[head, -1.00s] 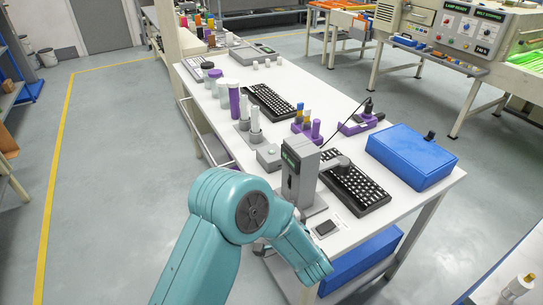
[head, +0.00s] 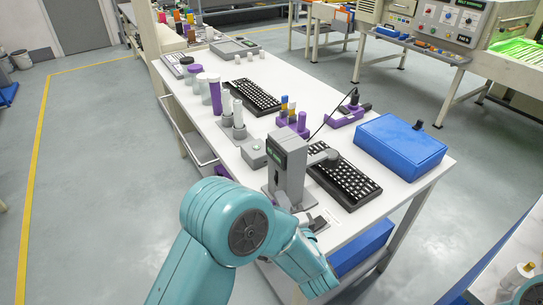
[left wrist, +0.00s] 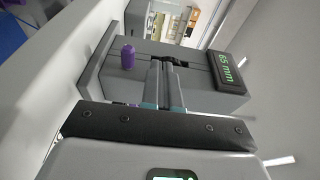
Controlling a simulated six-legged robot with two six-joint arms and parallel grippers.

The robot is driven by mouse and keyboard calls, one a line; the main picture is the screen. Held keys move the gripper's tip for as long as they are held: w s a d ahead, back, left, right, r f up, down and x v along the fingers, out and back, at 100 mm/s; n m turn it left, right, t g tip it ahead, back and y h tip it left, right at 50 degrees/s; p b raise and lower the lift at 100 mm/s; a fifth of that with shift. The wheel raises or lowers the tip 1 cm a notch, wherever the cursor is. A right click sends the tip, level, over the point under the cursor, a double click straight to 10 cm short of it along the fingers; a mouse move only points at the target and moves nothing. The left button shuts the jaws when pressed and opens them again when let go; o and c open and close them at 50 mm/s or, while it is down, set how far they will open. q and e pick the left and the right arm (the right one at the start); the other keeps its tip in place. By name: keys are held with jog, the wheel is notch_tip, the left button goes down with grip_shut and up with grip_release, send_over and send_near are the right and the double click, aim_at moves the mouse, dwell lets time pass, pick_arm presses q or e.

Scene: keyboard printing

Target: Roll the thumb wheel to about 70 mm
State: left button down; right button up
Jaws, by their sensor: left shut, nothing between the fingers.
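The grey stand device (head: 289,168) stands near the table's front edge, with a small green display on its top. In the left wrist view the device's display (left wrist: 229,70) is lit green and seems to read 65 mm. The dark thumb wheel (left wrist: 174,61) sits in a slot in the grey housing (left wrist: 205,85). My left gripper (left wrist: 165,68) is shut and empty, its fingertips right at the wheel; whether they touch it I cannot tell. In the head view my teal left arm hides most of this gripper. My right gripper is not in view.
A purple knob (left wrist: 128,54) sticks up beside the fingers. A black keyboard (head: 343,182) lies under the device's arm, with a blue case (head: 400,146) to its right. Purple holders (head: 293,125) and a second keyboard (head: 252,97) stand farther back on the white table.

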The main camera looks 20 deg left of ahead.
pick_arm(q)
jog(key=w+a, duration=0.2)
jog(key=a, duration=0.1)
jog(key=shift+w, duration=0.1)
jog(key=shift+r, duration=0.2)
